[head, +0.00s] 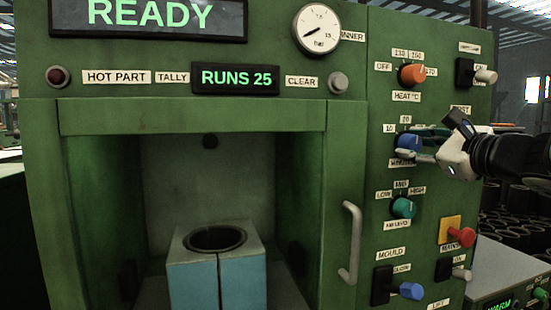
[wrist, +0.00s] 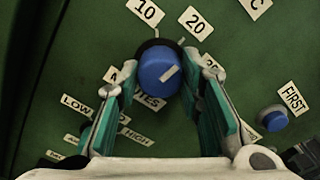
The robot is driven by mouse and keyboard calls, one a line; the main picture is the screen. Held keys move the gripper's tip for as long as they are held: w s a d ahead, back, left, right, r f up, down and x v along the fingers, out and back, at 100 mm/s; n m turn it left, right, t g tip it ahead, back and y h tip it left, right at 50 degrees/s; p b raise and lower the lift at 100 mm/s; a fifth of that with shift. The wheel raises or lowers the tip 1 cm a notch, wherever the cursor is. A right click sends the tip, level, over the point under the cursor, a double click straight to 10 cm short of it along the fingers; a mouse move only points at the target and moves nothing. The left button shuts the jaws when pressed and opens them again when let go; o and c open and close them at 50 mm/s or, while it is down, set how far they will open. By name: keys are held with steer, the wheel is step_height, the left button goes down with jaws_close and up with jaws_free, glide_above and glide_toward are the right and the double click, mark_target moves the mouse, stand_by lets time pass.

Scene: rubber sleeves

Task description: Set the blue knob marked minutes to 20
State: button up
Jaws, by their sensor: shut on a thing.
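The blue minutes knob (head: 408,142) is on the right panel of the green machine, below the orange heat knob. My gripper (head: 413,143) reaches in from the right, with one finger above the knob and one below. In the wrist view the blue knob (wrist: 158,66) sits between the fingertips (wrist: 160,82), and the gripper is shut on it. A short white mark on its face slants to the upper right, roughly toward the side of the 20 label (wrist: 196,24) and the 30 label, which is partly hidden. I cannot tell its exact setting. The minutes label is partly covered by a finger.
The orange heat knob (head: 412,75) is above and the teal knob (head: 404,208) below. A red-on-yellow mains switch (head: 457,234) and a door handle (head: 350,243) are nearby. A small blue button (wrist: 273,118) by the FIRST label is right of the fingers in the wrist view.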

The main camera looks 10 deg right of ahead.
steer(key=shift+n+b, duration=0.6)
steer(key=shift+b, duration=0.05)
steer(key=o, duration=1.2)
steer(key=shift+c, duration=0.2)
steer(key=s, duration=1.2)
steer(key=shift+d, duration=0.2)
